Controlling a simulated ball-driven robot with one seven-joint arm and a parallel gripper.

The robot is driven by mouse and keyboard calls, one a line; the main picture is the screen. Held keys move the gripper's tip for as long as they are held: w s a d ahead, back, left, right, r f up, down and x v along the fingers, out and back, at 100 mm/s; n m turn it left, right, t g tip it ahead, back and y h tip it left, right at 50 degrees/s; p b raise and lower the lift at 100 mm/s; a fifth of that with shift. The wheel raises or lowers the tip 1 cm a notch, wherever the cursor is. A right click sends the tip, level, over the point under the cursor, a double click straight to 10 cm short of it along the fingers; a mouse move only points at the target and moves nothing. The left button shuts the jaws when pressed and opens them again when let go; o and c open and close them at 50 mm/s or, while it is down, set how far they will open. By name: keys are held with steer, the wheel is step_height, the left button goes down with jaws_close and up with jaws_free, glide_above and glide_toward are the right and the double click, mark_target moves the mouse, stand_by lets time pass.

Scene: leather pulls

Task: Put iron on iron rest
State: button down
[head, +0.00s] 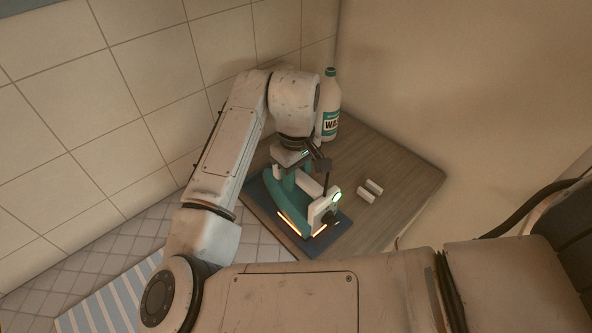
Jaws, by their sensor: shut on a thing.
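My gripper (308,182) points down over the worktop and is shut on the iron (284,208), a teal and white appliance. The iron is over or on a dark blue mat-like rest (258,198); I cannot tell from this angle whether it touches it. Orange glowing lines show along the iron's near lower edges, and a small round greenish light shows on its white end. The fingers and wrist hide part of the iron's top and handle.
A white bottle with a teal label (330,108) stands behind my wrist at the worktop's back corner. Two small white blocks (371,191) lie to the right. The wooden worktop (410,178) is clear further right. A tiled wall rises at left, a plain wall at right.

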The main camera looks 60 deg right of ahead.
steer(key=c, duration=0.8)
jaws_free()
steer(key=shift+f, duration=0.1)
steer(key=shift+o, duration=0.2)
step_height(320, 180, up, 12)
